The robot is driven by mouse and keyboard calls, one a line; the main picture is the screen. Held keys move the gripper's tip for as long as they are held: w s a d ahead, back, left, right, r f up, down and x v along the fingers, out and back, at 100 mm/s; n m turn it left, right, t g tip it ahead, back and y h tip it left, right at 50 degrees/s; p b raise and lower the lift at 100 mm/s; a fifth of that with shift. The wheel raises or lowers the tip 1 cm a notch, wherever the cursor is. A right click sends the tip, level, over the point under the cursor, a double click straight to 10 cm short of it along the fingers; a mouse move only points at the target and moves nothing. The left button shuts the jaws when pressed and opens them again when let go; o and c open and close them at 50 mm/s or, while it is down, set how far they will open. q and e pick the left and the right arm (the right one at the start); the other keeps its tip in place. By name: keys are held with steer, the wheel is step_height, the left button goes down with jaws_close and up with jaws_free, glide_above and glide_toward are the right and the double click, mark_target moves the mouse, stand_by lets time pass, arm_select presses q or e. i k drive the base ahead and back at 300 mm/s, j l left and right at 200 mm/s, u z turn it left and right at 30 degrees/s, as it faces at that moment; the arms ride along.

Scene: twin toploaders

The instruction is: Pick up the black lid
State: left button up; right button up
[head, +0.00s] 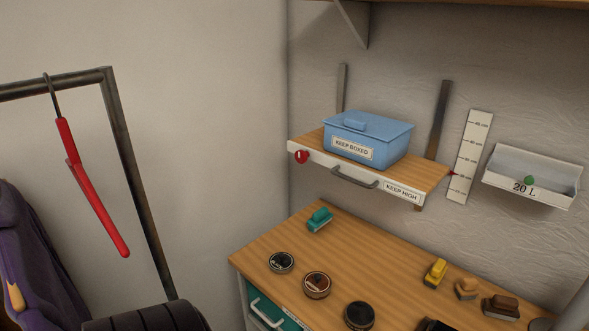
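A plain black round lid or tin top (359,315) is on the wooden counter near the bottom edge of the head view. I cannot tell whether it is loose or sits on a tin. Two other round tins are to its left: one with a dark, labelled top (281,262) and one with a reddish-brown patch on top (317,285). Neither of my grippers shows in the head view.
A wooden shelf (300,146) above the counter (262,247) bears a blue lidded box (385,148). Several brushes, including a teal one (319,220) and a yellow one (435,272), stand on the counter. A red hanger (90,190) hangs from a rail at left.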

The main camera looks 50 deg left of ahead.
mark_target(280, 263)
steer(key=u, duration=1.8)
